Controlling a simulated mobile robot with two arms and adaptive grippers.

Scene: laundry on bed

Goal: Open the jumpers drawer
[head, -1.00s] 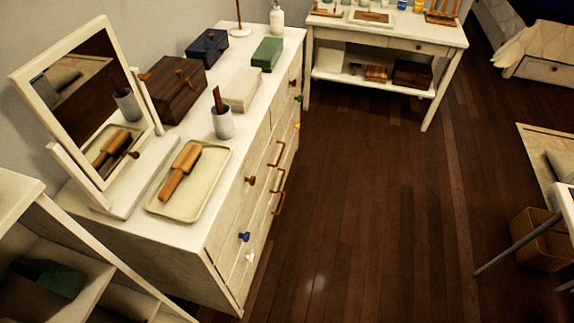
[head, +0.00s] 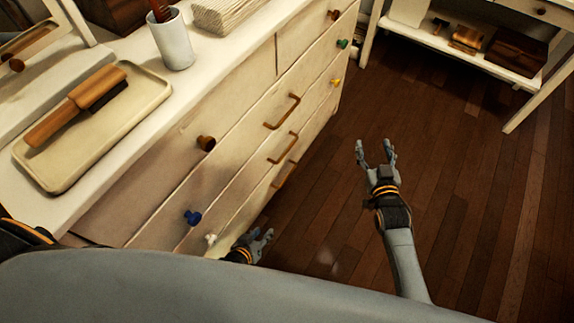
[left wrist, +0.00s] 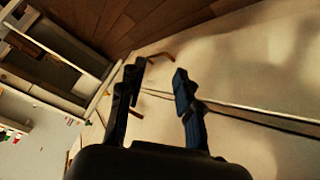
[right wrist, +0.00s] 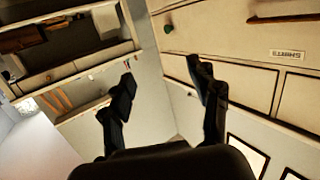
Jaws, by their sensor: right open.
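The white dresser (head: 150,200) stands on the left with several drawers in its front. Bar handles run down the middle: an upper one (head: 282,112), a middle one (head: 283,148) and a lower one (head: 284,175). No jumpers label is readable; one drawer label (right wrist: 286,55) in the right wrist view reads SHIRTS, upside down. My left gripper (head: 262,238) is open and empty, low by the dresser front near a white knob (head: 211,238); the left wrist view shows its spread fingers before the drawer front. My right gripper (head: 375,152) is open and empty over the floor, right of the dresser.
Blue (head: 193,217), green (head: 342,43) and yellow (head: 336,82) knobs stick out from the dresser front. A tray (head: 60,183) with a brush (head: 75,105) and a cup (head: 172,42) stand on top. A side table (head: 545,75) is at the back right. The floor between is clear.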

